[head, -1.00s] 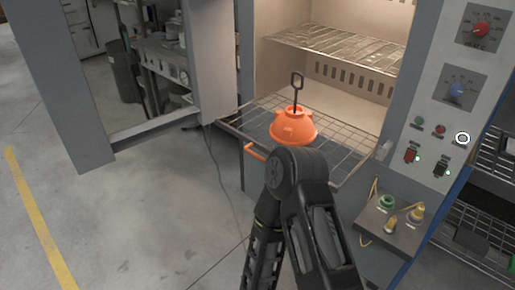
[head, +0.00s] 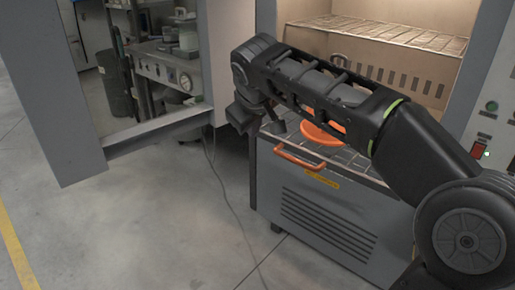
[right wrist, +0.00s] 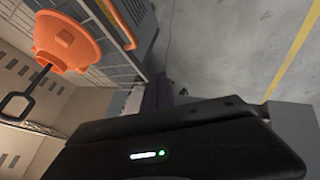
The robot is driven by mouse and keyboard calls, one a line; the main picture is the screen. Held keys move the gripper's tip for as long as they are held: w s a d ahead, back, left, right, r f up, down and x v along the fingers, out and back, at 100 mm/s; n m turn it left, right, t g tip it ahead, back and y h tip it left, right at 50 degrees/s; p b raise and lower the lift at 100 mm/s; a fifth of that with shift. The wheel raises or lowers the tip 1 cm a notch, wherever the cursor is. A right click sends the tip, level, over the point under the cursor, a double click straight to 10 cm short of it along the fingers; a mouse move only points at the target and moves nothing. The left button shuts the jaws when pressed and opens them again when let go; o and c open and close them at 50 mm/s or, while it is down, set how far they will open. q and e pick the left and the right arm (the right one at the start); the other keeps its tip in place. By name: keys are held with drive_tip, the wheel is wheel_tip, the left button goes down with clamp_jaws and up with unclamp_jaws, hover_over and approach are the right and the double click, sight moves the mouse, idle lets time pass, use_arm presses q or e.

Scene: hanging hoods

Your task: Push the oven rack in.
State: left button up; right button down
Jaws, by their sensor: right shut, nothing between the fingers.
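The wire oven rack (head: 350,160) sticks out of the lit oven, partly hidden behind my right arm in the head view. An orange hood (head: 322,135) stands on it, mostly hidden by the arm. In the right wrist view the hood (right wrist: 70,42) shows with its dark loop handle (right wrist: 22,102) on the rack bars. My right gripper (head: 268,122) is shut and empty, at the left front corner of the rack; whether it touches the rack cannot be told. My left gripper is not in view.
An orange handle (head: 305,162) is at the oven front, above a vented grey panel (head: 330,225). An upper wire shelf (head: 385,35) is inside the oven. The open door frame (head: 65,110) stands at left.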

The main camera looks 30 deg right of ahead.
drive_tip(key=shift+s+d+f+g, duration=0.25)
drive_tip(key=shift+s+d, duration=0.05)
drive_tip(key=shift+s, duration=0.3)
drive_tip(key=shift+s+d+f+g, duration=0.2)
drive_tip(key=shift+s+d+g, duration=0.05)
drive_tip(key=shift+s, duration=0.35)
drive_tip(key=shift+f, duration=0.1)
drive_tip(key=w+d+f+b, duration=0.2)
drive_tip(key=w+d+f, duration=0.3)
drive_tip(key=f, duration=0.4)
drive_tip(key=shift+w+d+f, duration=0.15)
drive_tip(key=shift+d+f, duration=0.05)
drive_tip(key=shift+d, duration=0.7)
drive_tip(key=shift+d, duration=0.1)
